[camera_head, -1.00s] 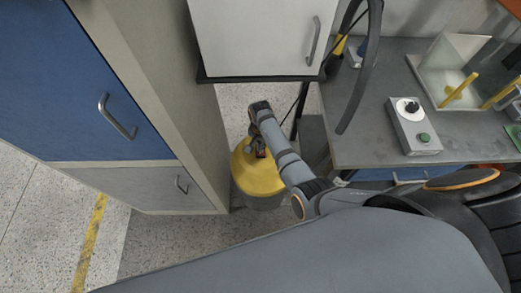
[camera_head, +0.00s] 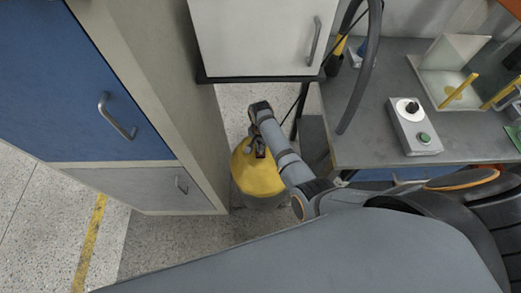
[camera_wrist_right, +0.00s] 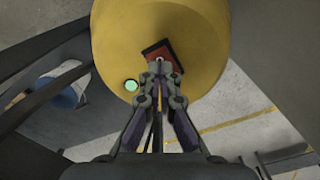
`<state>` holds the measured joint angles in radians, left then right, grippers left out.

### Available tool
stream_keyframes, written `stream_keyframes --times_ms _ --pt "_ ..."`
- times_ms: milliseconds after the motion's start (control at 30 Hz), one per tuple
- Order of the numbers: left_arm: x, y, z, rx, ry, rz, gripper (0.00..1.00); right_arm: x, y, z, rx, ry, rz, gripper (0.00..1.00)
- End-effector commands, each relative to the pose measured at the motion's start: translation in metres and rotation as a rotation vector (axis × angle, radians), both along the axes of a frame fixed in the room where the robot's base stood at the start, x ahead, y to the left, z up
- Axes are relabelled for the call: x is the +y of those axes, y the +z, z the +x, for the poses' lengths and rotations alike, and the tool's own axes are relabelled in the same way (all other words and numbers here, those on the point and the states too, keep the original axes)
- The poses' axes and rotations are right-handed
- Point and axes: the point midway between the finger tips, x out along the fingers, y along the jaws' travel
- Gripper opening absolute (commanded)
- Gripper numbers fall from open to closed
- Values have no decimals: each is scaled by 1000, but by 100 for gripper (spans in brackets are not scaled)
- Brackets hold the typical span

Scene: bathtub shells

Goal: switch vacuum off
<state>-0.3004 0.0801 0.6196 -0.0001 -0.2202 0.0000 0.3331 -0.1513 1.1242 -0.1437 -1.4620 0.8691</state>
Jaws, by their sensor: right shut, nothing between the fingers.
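The yellow vacuum (camera_head: 257,174) stands on the floor between the tall cabinet and the grey table. In the right wrist view its yellow top (camera_wrist_right: 200,35) fills the upper middle. A dark red switch (camera_wrist_right: 162,50) and a green round light (camera_wrist_right: 131,85) sit on that top. My right gripper (camera_wrist_right: 161,68) is shut and empty, its fingertips at the switch's near edge; I cannot tell whether they touch it. In the head view my right arm reaches down over the vacuum, and its fingers are mostly hidden. My left gripper is not in view.
A tall cabinet (camera_head: 170,110) stands close on the left of the vacuum, and a white cabinet (camera_head: 255,40) hangs above. The grey table (camera_head: 365,130) on the right holds a control box (camera_head: 413,130). A dark hose (camera_head: 362,80) hangs at its left edge.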

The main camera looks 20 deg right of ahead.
Motion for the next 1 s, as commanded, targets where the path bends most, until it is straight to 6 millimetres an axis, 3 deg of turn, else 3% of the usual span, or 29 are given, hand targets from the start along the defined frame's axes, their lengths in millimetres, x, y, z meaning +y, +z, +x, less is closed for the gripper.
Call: stream_keyframes --times_ms 1000 --pt "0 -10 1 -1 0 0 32 0 -16 0 0 0 0 0"
